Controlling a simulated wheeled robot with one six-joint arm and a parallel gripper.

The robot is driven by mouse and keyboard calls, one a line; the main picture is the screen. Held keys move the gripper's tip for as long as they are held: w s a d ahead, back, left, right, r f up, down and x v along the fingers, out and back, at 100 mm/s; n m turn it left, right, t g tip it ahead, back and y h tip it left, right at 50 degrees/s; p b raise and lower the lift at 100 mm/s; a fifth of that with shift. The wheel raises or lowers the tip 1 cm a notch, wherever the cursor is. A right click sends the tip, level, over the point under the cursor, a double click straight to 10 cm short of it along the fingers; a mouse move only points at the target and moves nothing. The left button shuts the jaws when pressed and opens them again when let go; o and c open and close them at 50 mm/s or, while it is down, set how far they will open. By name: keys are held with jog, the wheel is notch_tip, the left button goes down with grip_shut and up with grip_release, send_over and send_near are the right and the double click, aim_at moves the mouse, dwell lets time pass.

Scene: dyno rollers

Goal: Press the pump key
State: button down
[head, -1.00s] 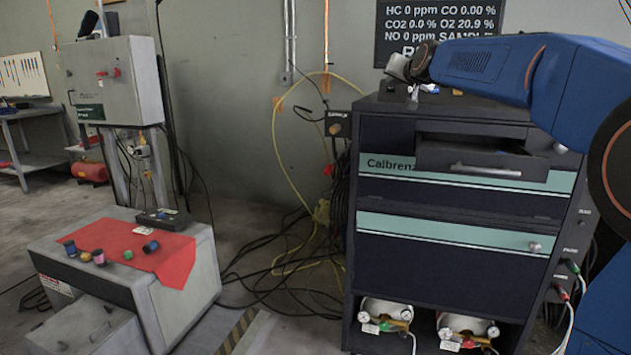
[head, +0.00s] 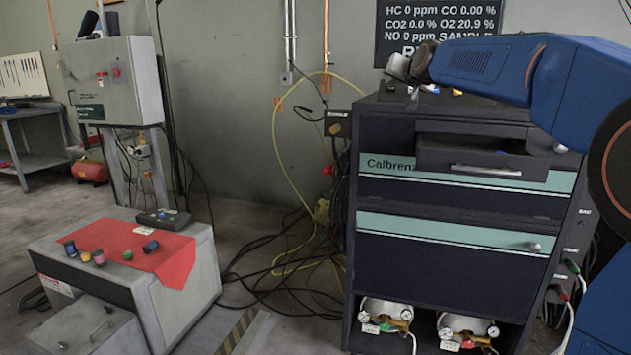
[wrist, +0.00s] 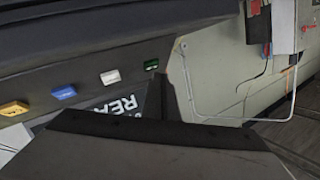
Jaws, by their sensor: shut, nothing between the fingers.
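My gripper (head: 412,96) reaches down from the end of my blue arm, over the top left of the dark analyzer cabinet (head: 450,222). Its fingers are small in the head view; they are shut and hold nothing. In the wrist view a large grey part of my gripper fills the bottom. Beyond it a dark panel carries a row of keys: a yellow key (wrist: 14,108), a blue key (wrist: 64,92), a white key (wrist: 110,77) and a green key (wrist: 151,65). Their labels are too small to read, so I cannot tell which is the pump key. Contact with a key is not visible.
A dark display (wrist: 124,104) with large letters lies beside the keys. A wall screen (head: 440,32) shows gas readings behind the cabinet. An open drawer (head: 482,160) juts from its front. Cables lie on the floor near the roller bench (head: 205,265).

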jog(key=shift+w+d+f, duration=0.1)
jog(key=shift+w+f, duration=0.2)
jog(key=shift+f, duration=0.1)
dwell(0.8)
jog(key=shift+s+r, duration=0.3)
jog(key=shift+r, duration=0.1)
dwell(0.4)
jog(key=s+a+r, duration=0.1)
jog(key=s+r, duration=0.2)
jog(key=r, duration=0.1)
jog(key=shift+s+a+r, duration=0.2)
jog(key=shift+s+r, duration=0.1)
jog(key=shift+s, duration=0.05)
jog(key=shift+s, duration=0.1)
dwell(0.4)
